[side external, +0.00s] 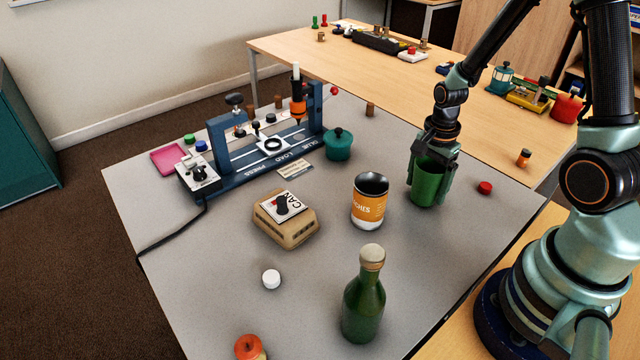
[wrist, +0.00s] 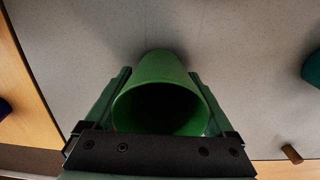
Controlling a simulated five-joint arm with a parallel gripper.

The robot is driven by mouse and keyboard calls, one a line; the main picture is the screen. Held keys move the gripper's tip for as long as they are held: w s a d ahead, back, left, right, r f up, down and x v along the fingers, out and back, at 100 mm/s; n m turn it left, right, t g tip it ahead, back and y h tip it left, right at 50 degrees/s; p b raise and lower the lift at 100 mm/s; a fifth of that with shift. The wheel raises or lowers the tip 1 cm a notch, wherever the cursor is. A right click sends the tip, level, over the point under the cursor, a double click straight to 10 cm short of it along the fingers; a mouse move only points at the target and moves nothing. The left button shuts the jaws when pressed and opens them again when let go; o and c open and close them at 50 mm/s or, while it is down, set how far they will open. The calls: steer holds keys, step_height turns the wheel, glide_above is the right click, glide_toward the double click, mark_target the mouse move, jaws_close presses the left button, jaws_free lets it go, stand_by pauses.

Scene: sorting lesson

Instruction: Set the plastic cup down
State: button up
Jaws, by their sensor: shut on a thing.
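The plastic cup is green, open at the top and roughly upright. In the side external view the cup (side external: 424,190) is at the right of the grey table (side external: 220,290). My gripper (side external: 428,180) comes down from above and is shut on the cup, with a finger on either side. In the wrist view the cup (wrist: 160,90) fills the middle between the fingers of my gripper (wrist: 160,105), and its dark inside shows. The cup's base is close to the tabletop; I cannot tell whether it touches.
A tin with an orange label (side external: 370,203) stands just left of the cup. A green bottle (side external: 363,300) stands nearer the front. A red cap (side external: 485,187) lies to the right. A teal pot (side external: 339,144) and a blue press (side external: 235,150) are farther back. A tan box (side external: 286,222) is left.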

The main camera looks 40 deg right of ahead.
steer(key=shift+f, duration=0.1)
steer(key=o, duration=1)
steer(key=shift+o, duration=0.2)
step_height(320, 180, up, 12)
steer(key=s+a+r+n+t, duration=0.2)
steer(key=a+r+n+t, duration=0.3)
steer(key=a+r+n, duration=0.6)
steer(key=n, duration=0.7)
steer(key=shift+r+t, duration=0.3)
